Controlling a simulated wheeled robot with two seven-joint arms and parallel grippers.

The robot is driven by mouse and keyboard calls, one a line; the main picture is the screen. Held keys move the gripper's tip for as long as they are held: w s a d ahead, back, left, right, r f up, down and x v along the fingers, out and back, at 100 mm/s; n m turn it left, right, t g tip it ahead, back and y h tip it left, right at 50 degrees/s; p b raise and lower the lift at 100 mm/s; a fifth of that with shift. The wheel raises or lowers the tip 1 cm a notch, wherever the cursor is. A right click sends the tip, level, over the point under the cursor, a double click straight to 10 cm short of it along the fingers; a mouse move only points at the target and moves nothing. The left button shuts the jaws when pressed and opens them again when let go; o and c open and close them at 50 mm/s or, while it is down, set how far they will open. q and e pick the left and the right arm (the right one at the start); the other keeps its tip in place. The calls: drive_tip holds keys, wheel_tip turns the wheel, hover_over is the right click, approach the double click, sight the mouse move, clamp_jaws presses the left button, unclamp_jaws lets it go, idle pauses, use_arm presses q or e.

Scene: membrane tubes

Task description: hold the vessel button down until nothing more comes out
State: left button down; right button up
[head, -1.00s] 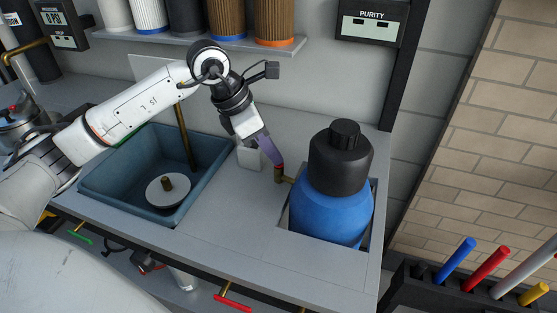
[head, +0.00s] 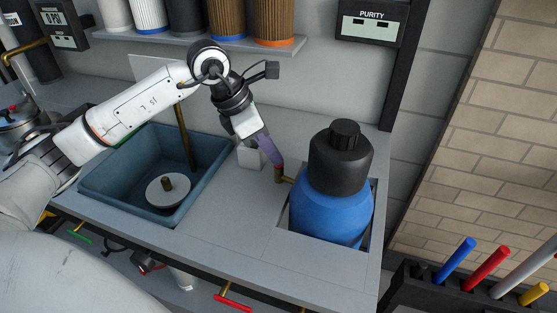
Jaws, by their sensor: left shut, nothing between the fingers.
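The blue vessel (head: 330,217) with a black cap stands upright in a square cutout at the right of the counter. A small brass fitting (head: 279,174) stands at its left side, joined to it by a short brass pipe. My left gripper (head: 278,162) is shut and empty, its fingertips pointing down at the top of the fitting. The fingertips cover the fitting's top, where a bit of red shows, so the button itself is mostly hidden. I cannot see any liquid coming out. My right gripper is not in view.
A blue sink (head: 205,183) with a brass pipe and a white disc lies left of the vessel. A white block (head: 250,157) stands behind the gripper. A PURITY display (head: 371,25) hangs on the wall. A rack with coloured rods (head: 455,260) is at lower right.

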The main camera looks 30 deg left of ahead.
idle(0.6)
use_arm(q)
drive_tip(key=p+v, duration=0.3)
drive_tip(key=v, duration=0.4)
idle(0.6)
idle(0.4)
